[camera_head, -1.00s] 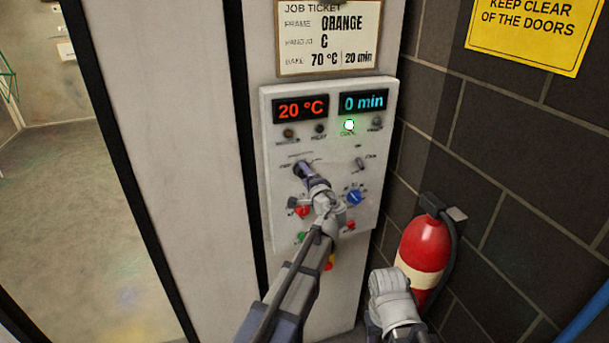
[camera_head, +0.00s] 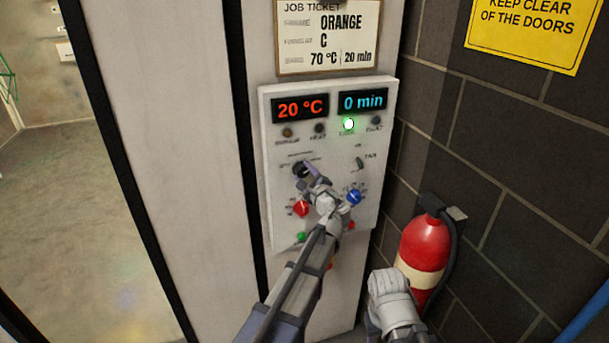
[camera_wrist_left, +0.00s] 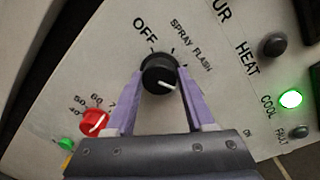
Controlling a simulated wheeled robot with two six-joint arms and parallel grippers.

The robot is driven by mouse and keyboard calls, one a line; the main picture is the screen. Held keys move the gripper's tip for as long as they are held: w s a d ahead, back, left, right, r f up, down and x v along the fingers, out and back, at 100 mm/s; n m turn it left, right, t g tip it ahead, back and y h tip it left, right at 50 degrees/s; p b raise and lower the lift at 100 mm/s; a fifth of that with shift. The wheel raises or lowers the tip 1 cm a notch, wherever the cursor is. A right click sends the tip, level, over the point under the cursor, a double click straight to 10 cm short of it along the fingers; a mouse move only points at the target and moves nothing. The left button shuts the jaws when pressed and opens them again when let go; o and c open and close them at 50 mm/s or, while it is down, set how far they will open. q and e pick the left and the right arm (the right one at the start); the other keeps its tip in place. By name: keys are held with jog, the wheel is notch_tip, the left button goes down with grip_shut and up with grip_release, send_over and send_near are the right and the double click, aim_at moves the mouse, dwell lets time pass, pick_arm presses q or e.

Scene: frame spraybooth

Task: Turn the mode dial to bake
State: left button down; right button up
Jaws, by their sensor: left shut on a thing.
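The mode dial is a round black knob with a white pointer mark, on the white control panel. In the left wrist view the dial (camera_wrist_left: 160,75) sits between the two purple-grey fingers of my left gripper (camera_wrist_left: 162,82), which is shut on it. The pointer mark faces lower right, away from the OFF label and past SPRAY and FLASH. I cannot read a bake label there. In the head view the dial (camera_head: 300,169) is partly covered by my left gripper (camera_head: 309,176). Part of my right arm shows at the lower right, but its gripper fingers do not.
On the panel (camera_head: 270,225), a red knob (camera_head: 301,208) and a blue knob (camera_head: 354,196) flank my left wrist. A green light (camera_head: 348,124) is lit beside COOL. A red fire extinguisher (camera_head: 424,247) hangs on the wall to the right.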

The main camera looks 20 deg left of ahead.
dwell(0.6)
pick_arm(q)
jog(key=shift+c, duration=1.3)
grip_release()
jog(key=v, duration=0.7)
jog(key=shift+s+d, duration=0.25)
jog(key=shift+s, duration=0.05)
